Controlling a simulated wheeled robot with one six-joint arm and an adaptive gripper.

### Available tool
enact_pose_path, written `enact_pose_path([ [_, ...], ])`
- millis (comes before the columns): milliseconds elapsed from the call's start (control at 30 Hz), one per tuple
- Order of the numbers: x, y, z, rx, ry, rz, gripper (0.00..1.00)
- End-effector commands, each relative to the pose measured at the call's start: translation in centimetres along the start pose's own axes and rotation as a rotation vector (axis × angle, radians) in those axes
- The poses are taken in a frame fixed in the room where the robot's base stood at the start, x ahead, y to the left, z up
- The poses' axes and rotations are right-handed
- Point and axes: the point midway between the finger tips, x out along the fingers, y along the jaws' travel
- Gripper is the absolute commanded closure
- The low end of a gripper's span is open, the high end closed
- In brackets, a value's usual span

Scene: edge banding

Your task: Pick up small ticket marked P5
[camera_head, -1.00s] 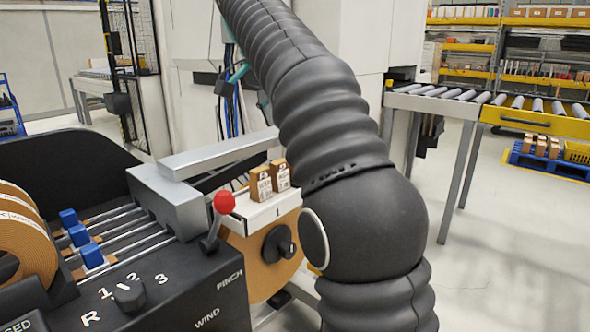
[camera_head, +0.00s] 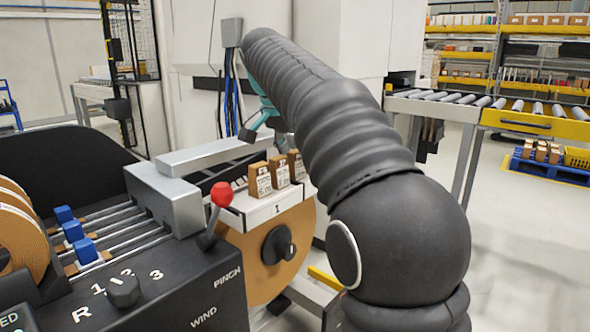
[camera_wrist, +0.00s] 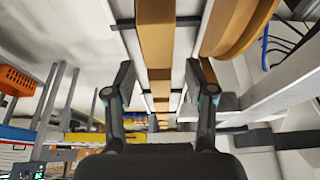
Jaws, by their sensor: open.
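Small brown tickets with white labels stand on a white ledge in the head view: a left one (camera_head: 259,181), a middle one (camera_head: 279,172) and a right one (camera_head: 296,166). Their markings are too small to read, so I cannot tell which is P5. My gripper (camera_wrist: 160,78) is open in the wrist view, with its two dark fingers apart. Brown block-like pieces (camera_wrist: 156,40) line up beyond and between the fingers, not visibly gripped. In the head view, teal parts of my gripper (camera_head: 262,108) show above and behind the tickets, partly hidden by my arm.
The white ledge (camera_head: 268,208) sits above a large brown roll (camera_head: 250,265). A grey bar (camera_head: 215,157) and a red-knobbed lever (camera_head: 221,195) are close on the left. A roller conveyor (camera_head: 440,102) stands at the right, with open floor before it.

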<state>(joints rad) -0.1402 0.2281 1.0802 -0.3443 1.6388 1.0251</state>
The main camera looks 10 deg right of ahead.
Motion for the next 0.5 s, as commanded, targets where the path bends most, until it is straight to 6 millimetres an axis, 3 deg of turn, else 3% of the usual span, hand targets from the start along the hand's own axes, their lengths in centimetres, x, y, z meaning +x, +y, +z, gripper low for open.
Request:
enact_pose_path([
  [167,-0.03,0.00,-0.02,0.000,0.000,0.000,0.45],
  [367,-0.04,0.00,-0.02,0.000,0.000,0.000,0.95],
  [500,-0.03,0.00,-0.02,0.000,0.000,0.000,0.97],
])
